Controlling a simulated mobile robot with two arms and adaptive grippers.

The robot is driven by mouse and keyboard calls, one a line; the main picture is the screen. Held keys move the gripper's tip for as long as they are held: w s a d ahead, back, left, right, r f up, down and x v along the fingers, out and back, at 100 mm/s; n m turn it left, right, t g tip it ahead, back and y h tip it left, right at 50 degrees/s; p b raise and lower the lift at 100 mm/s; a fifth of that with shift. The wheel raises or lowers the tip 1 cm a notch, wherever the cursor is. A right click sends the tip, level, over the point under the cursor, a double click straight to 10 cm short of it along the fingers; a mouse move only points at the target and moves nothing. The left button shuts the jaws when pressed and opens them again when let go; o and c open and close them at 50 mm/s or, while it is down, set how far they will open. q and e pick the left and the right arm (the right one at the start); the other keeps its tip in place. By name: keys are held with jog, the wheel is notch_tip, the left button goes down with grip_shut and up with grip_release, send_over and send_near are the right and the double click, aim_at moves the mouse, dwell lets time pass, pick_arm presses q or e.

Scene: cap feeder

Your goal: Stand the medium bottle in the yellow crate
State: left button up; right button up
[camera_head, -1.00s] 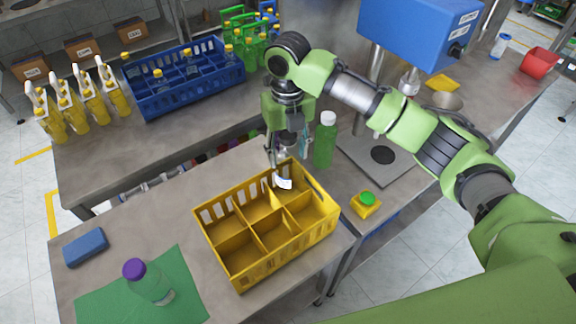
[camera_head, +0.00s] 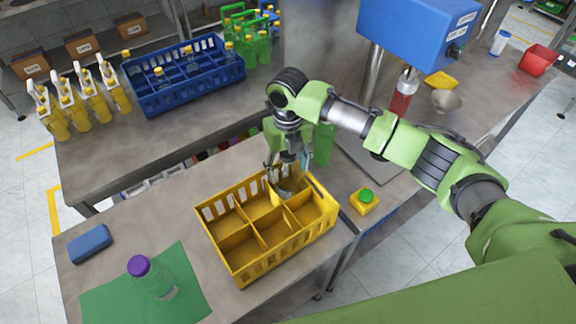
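The yellow crate (camera_head: 238,277) stands on the near table, divided into several compartments. My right gripper (camera_head: 288,168) points down over its back compartment. It is shut on a see-through bottle (camera_head: 291,184), which I take to be the medium bottle. The bottle looks upright, with its lower part inside the compartment behind the crate's divider. The fingers hide its top, and I cannot see whether its base touches the crate floor. The other visible compartments look empty. My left gripper is not in view.
A clear bottle with a purple cap (camera_head: 139,266) stands on a green mat (camera_head: 110,303). A blue block (camera_head: 89,243) lies on the left. A green bottle (camera_head: 325,146) stands behind my arm. A green button on a yellow base (camera_head: 364,200) is right of the crate. A blue crate (camera_head: 190,95) stands behind.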

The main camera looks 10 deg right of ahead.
dwell(0.3)
notch_tip(320, 180, up, 11)
jog(key=b, duration=0.3)
jog(key=shift+r, duration=0.7)
jog(key=shift+a, duration=0.15)
